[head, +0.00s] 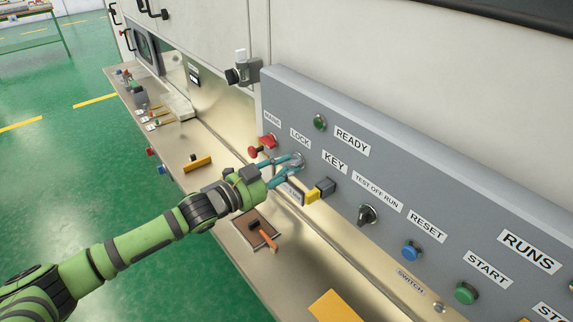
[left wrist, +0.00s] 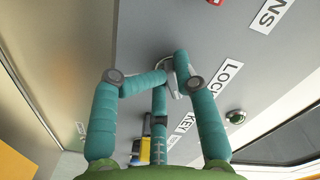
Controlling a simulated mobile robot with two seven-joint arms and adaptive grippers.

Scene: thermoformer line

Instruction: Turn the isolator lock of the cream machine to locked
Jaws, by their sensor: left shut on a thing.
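The cream machine (head: 400,45) carries a grey control panel (head: 285,95) on its front. The isolator lock (head: 299,158) is a small metallic part under the LOCK label (head: 300,138). My left gripper (head: 291,160) has its teal fingers closed around the lock. In the left wrist view the fingertips (left wrist: 171,72) meet on the silvery lock (left wrist: 168,64), which they mostly cover. I cannot read the lock's angle. The red mains isolator handle (head: 262,147) sits just left of the lock, apart from the fingers. My right gripper is not in view.
A yellow and black key switch (head: 321,191) stands out just right of the fingers. A black selector (head: 367,215), blue reset button (head: 412,250) and green start button (head: 466,293) follow along the panel. A ledge with an orange-handled tool (head: 263,235) runs below. Green floor lies open at left.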

